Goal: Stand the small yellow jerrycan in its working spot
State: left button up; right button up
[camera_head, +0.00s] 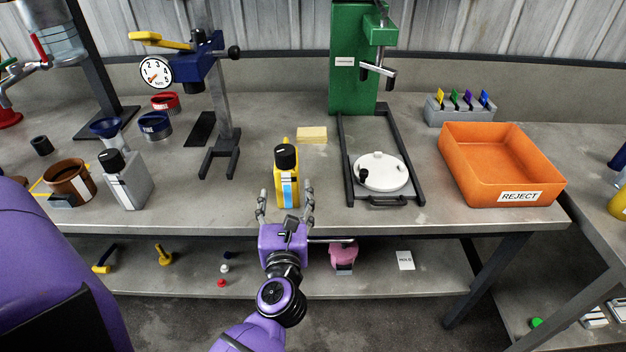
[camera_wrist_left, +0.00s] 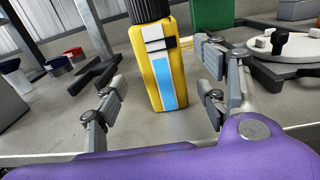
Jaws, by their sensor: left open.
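The small yellow jerrycan (camera_head: 287,185) with a black cap stands upright on the bench near its front edge. A white and blue label faces me. It also shows large in the left wrist view (camera_wrist_left: 157,85). My left gripper (camera_head: 286,208) is open, with one finger to each side of the jerrycan's lower front. In the left wrist view the fingers (camera_wrist_left: 160,100) stand apart from the jerrycan's sides. I see no marked working spot that I can name for sure. My right gripper is not in view.
A grey jerrycan (camera_head: 127,182) and a brown pot (camera_head: 72,180) stand left. A blue gauge stand (camera_head: 200,65) and a green press (camera_head: 352,60) stand behind. A white lid (camera_head: 381,173) lies in the press frame. An orange reject tray (camera_head: 490,170) is right. A yellow block (camera_head: 311,134) lies behind the jerrycan.

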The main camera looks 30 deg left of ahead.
pick_arm(q)
jog(key=shift+w+a+r, duration=0.1)
jog(key=shift+w+a, duration=0.1)
jog(key=shift+w, duration=0.15)
jog(key=x, duration=0.3)
jog(key=p+x, duration=0.1)
jog(key=x, duration=0.2)
jog(key=shift+w+r, duration=0.25)
jog(key=shift+w+a, duration=0.2)
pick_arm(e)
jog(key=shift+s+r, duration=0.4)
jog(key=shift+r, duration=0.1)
pick_arm(q)
jog(key=shift+c, duration=0.3)
jog(key=c, duration=1.6)
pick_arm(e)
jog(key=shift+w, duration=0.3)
pick_arm(q)
jog(key=shift+r, duration=0.1)
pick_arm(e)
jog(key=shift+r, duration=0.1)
